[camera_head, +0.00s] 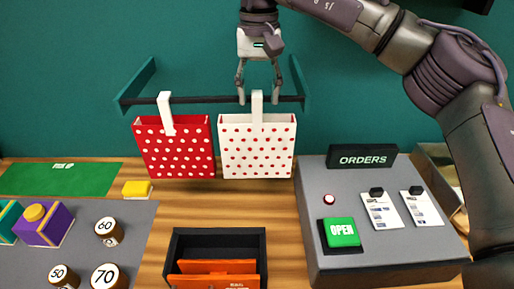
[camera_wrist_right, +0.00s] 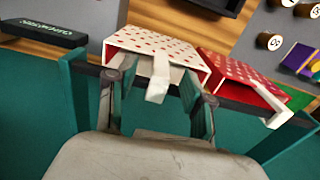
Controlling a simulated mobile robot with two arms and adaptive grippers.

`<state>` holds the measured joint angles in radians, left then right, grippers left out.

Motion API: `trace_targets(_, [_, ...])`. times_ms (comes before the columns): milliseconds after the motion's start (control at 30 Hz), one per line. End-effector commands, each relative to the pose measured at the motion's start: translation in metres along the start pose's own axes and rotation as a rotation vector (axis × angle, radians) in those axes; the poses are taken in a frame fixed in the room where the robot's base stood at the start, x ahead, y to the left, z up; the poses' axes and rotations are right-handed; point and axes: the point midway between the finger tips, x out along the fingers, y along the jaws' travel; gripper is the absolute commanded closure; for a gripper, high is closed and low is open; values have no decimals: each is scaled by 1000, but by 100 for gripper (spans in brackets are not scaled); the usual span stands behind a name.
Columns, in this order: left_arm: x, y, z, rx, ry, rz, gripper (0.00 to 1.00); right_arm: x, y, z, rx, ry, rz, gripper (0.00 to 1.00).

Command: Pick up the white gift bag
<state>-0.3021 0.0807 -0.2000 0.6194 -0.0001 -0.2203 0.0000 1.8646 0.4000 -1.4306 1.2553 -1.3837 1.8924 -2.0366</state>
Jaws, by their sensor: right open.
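The white gift bag (camera_head: 257,150) with red dots hangs by its white strap handle from a dark rail, to the right of a red bag. My right gripper (camera_head: 259,98) comes down from above, open, its two fingers on either side of the white bag's handle. In the right wrist view the white bag (camera_wrist_right: 150,45) is straight ahead, its handle (camera_wrist_right: 158,80) between the open fingers (camera_wrist_right: 155,85). Whether a finger touches the handle cannot be told. My left gripper is not in view.
The red bag (camera_head: 174,150) with white dots hangs close on the left. The dark rail (camera_head: 205,99) runs behind the fingers between teal brackets. Below are a black box (camera_head: 217,242) with orange cards and a grey orders console (camera_head: 390,240). Wooden table shows between them.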

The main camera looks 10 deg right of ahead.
Motion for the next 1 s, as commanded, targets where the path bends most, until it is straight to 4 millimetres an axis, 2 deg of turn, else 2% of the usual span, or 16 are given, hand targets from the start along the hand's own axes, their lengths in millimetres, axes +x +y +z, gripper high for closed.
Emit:
trace_targets(33, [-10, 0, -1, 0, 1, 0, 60, 5, 0, -1, 0, -4, 2, 48])
trace_targets(100, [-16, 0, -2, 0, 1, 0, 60, 15, -2, -1, -1, -5, 2, 48])
trace_targets(233, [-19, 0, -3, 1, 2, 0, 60, 33, -2, -1, 0, -2, 1, 48])
trace_targets(533, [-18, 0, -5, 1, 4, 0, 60, 40, -3, -1, 0, 0, -1, 48])
trace_targets(833, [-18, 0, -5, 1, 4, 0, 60, 39, -3, -1, 0, -1, -1, 98])
trace_targets(1000, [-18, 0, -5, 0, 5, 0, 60, 39, -3, -1, 0, -1, -1, 100])
